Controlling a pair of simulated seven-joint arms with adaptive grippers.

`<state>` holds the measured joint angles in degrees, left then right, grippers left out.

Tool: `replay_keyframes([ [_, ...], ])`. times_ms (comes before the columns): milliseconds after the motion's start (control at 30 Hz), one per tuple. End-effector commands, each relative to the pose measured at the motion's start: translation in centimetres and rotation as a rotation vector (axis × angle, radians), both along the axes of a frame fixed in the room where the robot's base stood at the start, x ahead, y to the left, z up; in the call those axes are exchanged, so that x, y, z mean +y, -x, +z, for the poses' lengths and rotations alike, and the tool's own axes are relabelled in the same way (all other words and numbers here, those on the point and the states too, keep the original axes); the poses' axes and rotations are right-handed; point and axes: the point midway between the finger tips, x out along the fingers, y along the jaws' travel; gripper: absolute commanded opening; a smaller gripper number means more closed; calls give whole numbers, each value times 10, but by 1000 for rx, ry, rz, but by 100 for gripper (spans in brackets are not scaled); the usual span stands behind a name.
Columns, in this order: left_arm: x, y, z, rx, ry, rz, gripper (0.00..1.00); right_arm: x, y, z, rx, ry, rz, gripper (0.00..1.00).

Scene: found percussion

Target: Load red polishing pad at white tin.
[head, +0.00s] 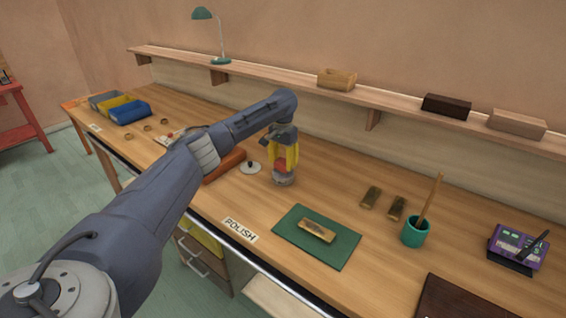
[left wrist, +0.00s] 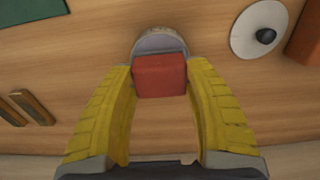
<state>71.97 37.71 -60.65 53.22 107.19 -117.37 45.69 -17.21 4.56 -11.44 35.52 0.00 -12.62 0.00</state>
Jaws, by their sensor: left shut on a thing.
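My left gripper (head: 283,164) has yellow fingers and points down over the bench. It is shut on the red polishing pad (head: 280,167), a small red block that also shows between the fingertips in the left wrist view (left wrist: 160,76). The white tin (head: 284,181) is a round, pale grey-white container right below the pad. In the left wrist view the pad overlaps the near part of the tin (left wrist: 158,43); I cannot tell whether it touches the tin or is inside its rim. My right gripper is not in view.
A pale lid with a dark knob (head: 250,168) lies left of the tin, beside a reddish-brown block (head: 224,166). A green mat (head: 288,235) with a brush (head: 317,230) is in front. Two brown blocks (head: 371,196) and a teal cup (head: 415,233) stand to the right.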

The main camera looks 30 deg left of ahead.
Motion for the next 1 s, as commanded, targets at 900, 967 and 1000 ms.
replay_keyframes([
  [900, 0, 0, -6, 0, 0, 0, 24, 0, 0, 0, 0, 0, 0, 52],
  [967, 0, 0, -6, 0, 0, 0, 24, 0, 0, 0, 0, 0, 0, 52],
  [1000, 0, 0, -7, 0, 0, 0, 24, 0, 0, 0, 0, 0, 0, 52],
])
